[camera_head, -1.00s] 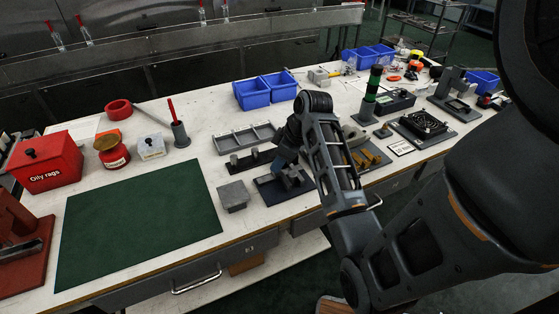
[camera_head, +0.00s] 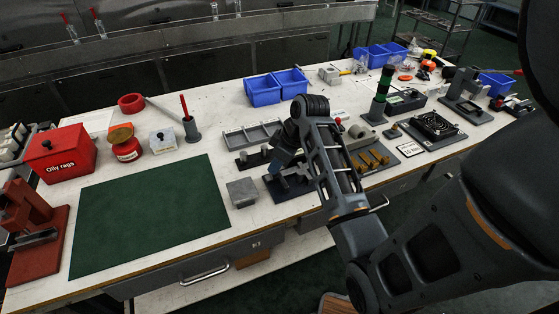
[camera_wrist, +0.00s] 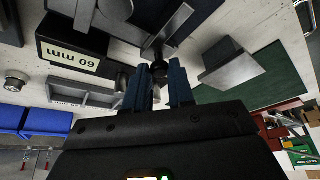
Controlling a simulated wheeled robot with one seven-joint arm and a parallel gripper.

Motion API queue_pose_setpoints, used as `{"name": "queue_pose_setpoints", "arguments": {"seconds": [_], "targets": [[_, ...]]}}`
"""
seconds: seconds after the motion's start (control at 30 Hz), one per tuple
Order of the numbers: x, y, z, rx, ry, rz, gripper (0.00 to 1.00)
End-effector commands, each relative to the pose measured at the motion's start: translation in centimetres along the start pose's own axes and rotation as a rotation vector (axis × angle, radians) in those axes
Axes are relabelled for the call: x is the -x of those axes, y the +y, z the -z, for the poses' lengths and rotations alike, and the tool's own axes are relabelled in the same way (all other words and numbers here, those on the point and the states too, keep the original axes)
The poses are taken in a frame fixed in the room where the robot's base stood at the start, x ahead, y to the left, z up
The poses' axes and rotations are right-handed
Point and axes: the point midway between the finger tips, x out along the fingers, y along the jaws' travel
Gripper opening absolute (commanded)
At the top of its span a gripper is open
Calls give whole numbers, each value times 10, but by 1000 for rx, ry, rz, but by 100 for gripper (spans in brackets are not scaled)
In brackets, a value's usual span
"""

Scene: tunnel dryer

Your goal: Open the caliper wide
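A small fixture with grey metal pieces on a dark blue base (camera_head: 279,191) stands near the front edge of the workbench; it seems to be the caliper, but its jaws are too small to make out. In the wrist view its grey bar (camera_wrist: 172,28) and dark blue base (camera_wrist: 196,8) show at the top. My gripper (camera_wrist: 160,66) has two blue fingers, apart, with a dark knob-like part between or just beyond their tips. I cannot tell whether they touch it. In the head view my arm partly hides the fixture.
A grey block (camera_head: 242,193) and a green mat (camera_head: 150,215) lie to the left. A dark block marked 60 mm (camera_wrist: 75,58) is close by in the wrist view. A grey tray (camera_head: 252,134) and blue bins (camera_head: 263,91) stand behind. A plate with brass pieces (camera_head: 372,161) is right.

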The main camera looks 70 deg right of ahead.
Motion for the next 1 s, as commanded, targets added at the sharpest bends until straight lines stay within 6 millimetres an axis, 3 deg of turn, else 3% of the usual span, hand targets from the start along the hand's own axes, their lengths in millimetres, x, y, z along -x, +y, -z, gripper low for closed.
{"name": "queue_pose_setpoints", "arguments": {"seconds": [0.23, 0.53, 1.0], "targets": [[0, 0, 0, 0, 1, 0, 48], [3, 0, 0, 0, 1, -1, 48], [68, 1, 0, 1, 2, -2, 48]]}}
